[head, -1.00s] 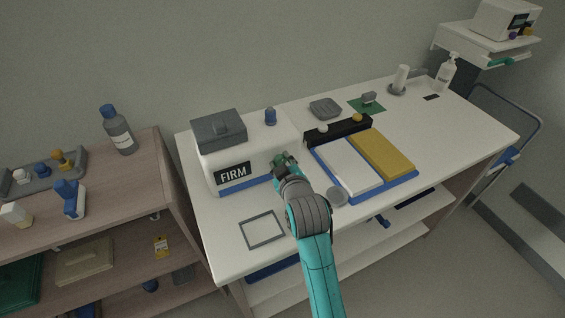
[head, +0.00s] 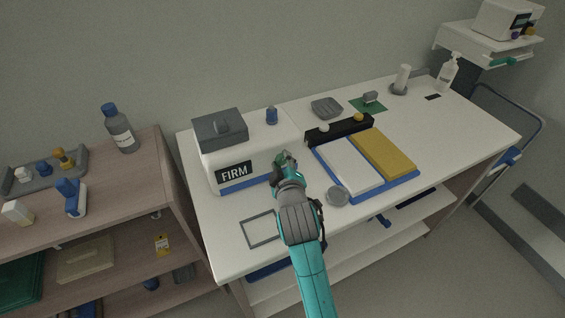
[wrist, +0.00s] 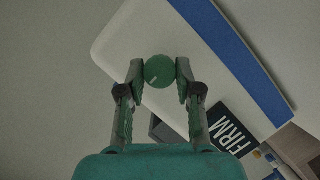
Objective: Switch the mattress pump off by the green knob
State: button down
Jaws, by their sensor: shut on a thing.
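The mattress pump (head: 265,147) is a white box with a blue stripe and a dark FIRM label (head: 234,171), standing at the left of the white table. The label also shows in the wrist view (wrist: 228,132). The green knob (wrist: 159,71) is round with a white pointer line, on the pump's front face. The line points to the lower left in the wrist view. My gripper (wrist: 160,75) has one finger on each side of the knob and is shut on it. In the head view my gripper (head: 285,160) mostly hides the knob at the pump's front right.
A grey frame outline (head: 262,230) lies on the table, left of my arm. A round grey dish (head: 338,196) and a blue tray (head: 403,179) with white and yellow pads lie to the right. A wooden shelf unit (head: 150,190) stands at the left.

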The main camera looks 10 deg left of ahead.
jog(key=c, duration=0.8)
grip_release()
jog(key=shift+s, duration=0.1)
jog(key=v, duration=1.2)
jog(key=shift+a, duration=0.1)
jog(key=s+d+f+m+h, duration=0.2)
jog(key=s+d+f+m, duration=0.4)
jog(key=s+d+f, duration=0.9)
jog(key=s+d+r+m+h, duration=0.1)
jog(key=s+d+m, duration=0.1)
jog(key=s, duration=0.6)
jog(key=s+d+r+m, duration=0.2)
jog(key=s+d, duration=0.1)
jog(key=s, duration=0.4)
jog(key=s+d+r+m+h, duration=0.1)
jog(key=s+d+r+m, duration=0.1)
jog(key=s, duration=0.6)
jog(key=shift+s+d+r+m+t+h, duration=0.15)
jog(key=shift+d+m, duration=0.15)
jog(key=shift+d, duration=0.15)
jog(key=shift+s+d+r+m+t+h, duration=0.1)
jog(key=shift+s+d+m+t+h, duration=0.05)
jog(key=shift+d+m, duration=0.2)
